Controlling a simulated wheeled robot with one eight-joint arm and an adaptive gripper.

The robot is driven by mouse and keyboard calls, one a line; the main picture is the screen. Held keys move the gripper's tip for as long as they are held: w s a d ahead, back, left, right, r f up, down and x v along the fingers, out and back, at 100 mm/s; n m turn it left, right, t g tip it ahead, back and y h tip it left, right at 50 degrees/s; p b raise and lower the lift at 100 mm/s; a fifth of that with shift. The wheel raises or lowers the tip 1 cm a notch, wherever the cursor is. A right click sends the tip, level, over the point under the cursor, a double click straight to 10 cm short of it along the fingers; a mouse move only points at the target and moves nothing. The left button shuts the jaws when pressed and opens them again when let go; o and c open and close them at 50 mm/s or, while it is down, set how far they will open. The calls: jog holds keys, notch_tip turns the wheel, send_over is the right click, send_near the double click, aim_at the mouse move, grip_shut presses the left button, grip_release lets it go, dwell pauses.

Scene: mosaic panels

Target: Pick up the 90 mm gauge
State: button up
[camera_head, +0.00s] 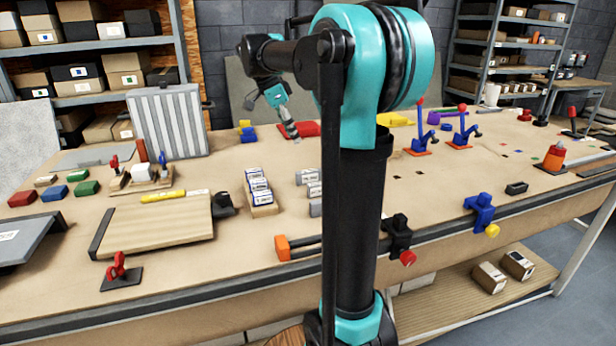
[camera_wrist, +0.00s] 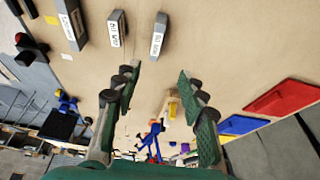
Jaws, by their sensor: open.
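Three grey gauge blocks with white labels lie apart on the table at the top of the wrist view: a left one (camera_wrist: 72,24), a middle one (camera_wrist: 117,28) and a right one (camera_wrist: 159,35). I cannot surely read which is the 90 mm gauge. A group of grey, white-labelled blocks (camera_head: 312,189) also shows in the head view, close to my arm's column. My gripper (camera_wrist: 157,75) is open with nothing between its fingers. It is above the table, with the right block just beyond the fingertips in the picture. In the head view my gripper (camera_head: 293,131) is near the red panel.
A wooden tray (camera_head: 264,211) of labelled packs stands left of the blocks. A red panel (camera_wrist: 290,97) and a blue piece (camera_wrist: 240,125) lie at right in the wrist view. A wooden board (camera_head: 150,225) and clamps (camera_head: 480,212) occupy the bench. Bare tabletop surrounds the blocks.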

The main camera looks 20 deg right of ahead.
send_over(308, 171)
jog(key=a, duration=0.2)
jog(key=f, duration=0.7)
jog(key=shift+w+d+f, duration=0.1)
jog(key=shift+w+f, duration=0.2)
jog(key=shift+w, duration=0.05)
jog(key=x, duration=0.4)
jog(key=shift+s+f, duration=0.3)
jog(key=shift+s, duration=0.1)
jog(key=shift+f, duration=0.45)
jog(key=shift+f, duration=0.25)
grip_shut()
